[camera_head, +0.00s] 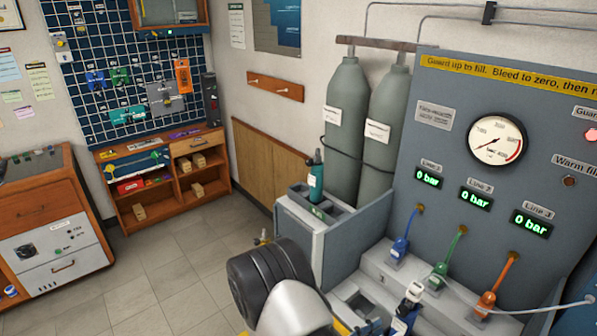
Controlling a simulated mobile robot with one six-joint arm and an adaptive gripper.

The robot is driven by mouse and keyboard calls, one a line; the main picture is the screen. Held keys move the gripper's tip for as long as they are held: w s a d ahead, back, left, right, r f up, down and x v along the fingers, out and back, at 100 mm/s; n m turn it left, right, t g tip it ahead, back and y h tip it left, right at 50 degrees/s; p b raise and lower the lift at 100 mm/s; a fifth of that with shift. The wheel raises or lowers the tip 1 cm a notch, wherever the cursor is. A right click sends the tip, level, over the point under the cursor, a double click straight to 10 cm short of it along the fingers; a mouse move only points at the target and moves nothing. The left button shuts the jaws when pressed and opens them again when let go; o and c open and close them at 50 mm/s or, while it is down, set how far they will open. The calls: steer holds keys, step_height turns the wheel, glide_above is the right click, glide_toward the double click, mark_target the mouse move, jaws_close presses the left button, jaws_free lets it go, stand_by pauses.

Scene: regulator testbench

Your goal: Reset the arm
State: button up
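Part of what appears to be my own arm, a dark ribbed joint and a pale rounded link, shows at the bottom centre. I cannot make out any gripper fingers in this view. The grey test panel (440,125) stands at the right, with a round gauge (497,140) and several green displays reading 0 bar. Blue (401,246), green (446,266) and orange (493,288) fittings stand on the grey bench below the displays. A small white-topped item with blue on it (408,302) is at the bench's front, partly cut off.
Two tall grey-green gas cylinders (348,130) stand behind a grey cabinet (300,238) with a teal bottle (316,180) in its top tray. A wooden shelf unit (152,208) and a wooden console (48,185) are at the left. The tiled floor (175,262) between them is clear.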

steer(key=s+d+r+m+g+y+b, duration=0.1)
steer(key=s+d+r+m+g+y, duration=0.15)
steer(key=s+r+m+g, duration=0.55)
steer(key=s+d+r+m+g+y, duration=0.25)
steer(key=s+r+m, duration=0.25)
steer(key=m, duration=0.5)
steer(key=s+a+r+m+t+y+b, duration=0.1)
steer(key=s+a+r+m+t+y, duration=0.3)
steer(key=a+r+m+t+y, duration=0.3)
steer(key=a+r+m+y, duration=0.1)
steer(key=a+m+y, duration=0.2)
steer(key=a, duration=0.1)
steer(key=shift+s+a+y+b, duration=0.2)
steer(key=shift+a+y+b, duration=0.1)
steer(key=shift+y, duration=0.1)
steer(key=shift+r, duration=0.1)
steer(key=shift+c, duration=0.4)
